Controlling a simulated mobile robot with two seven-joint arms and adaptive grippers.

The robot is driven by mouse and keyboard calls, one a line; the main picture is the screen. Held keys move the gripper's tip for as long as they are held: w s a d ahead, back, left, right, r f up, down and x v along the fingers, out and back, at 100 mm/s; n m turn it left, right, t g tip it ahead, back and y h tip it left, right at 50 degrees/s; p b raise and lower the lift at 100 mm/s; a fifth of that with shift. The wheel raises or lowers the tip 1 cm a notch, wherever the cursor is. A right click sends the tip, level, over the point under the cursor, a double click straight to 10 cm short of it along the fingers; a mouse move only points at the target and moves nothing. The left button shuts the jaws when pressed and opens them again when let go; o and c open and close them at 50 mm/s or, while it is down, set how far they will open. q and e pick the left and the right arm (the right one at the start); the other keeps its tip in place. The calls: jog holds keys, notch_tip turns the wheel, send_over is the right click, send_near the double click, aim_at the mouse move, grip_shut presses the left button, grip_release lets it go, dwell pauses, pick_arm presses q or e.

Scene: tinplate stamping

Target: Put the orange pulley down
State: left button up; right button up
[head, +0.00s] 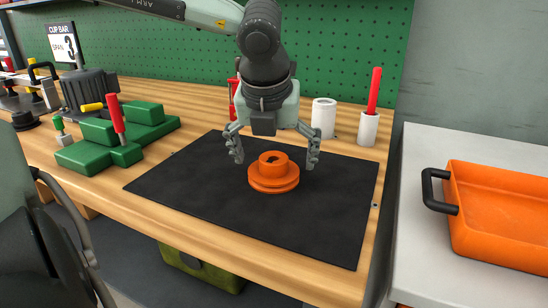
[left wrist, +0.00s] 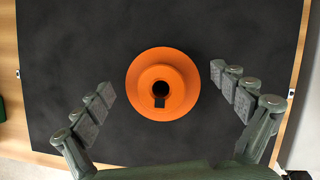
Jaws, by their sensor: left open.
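The orange pulley (head: 273,184) rests flat on the black mat (head: 210,190), hub upward, with its bore showing. It also shows in the left wrist view (left wrist: 143,86). My left gripper (head: 273,158) is above the pulley, fingers spread wide on either side and apart from it. In the left wrist view, the gripper (left wrist: 168,100) is open and empty, with dark mat between each finger and the pulley. My right gripper is not in view.
Green blocks with a red-handled tool (head: 117,118) stand left of the mat. White cylinders (head: 323,117), one (head: 368,128) holding a red rod, stand behind it. An orange tray (head: 500,215) sits on the light surface at right. The mat around the pulley is clear.

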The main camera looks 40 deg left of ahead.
pick_arm(q)
jog(key=shift+r, duration=0.15)
jog(key=v, duration=1.2)
jog(key=shift+w, duration=0.15)
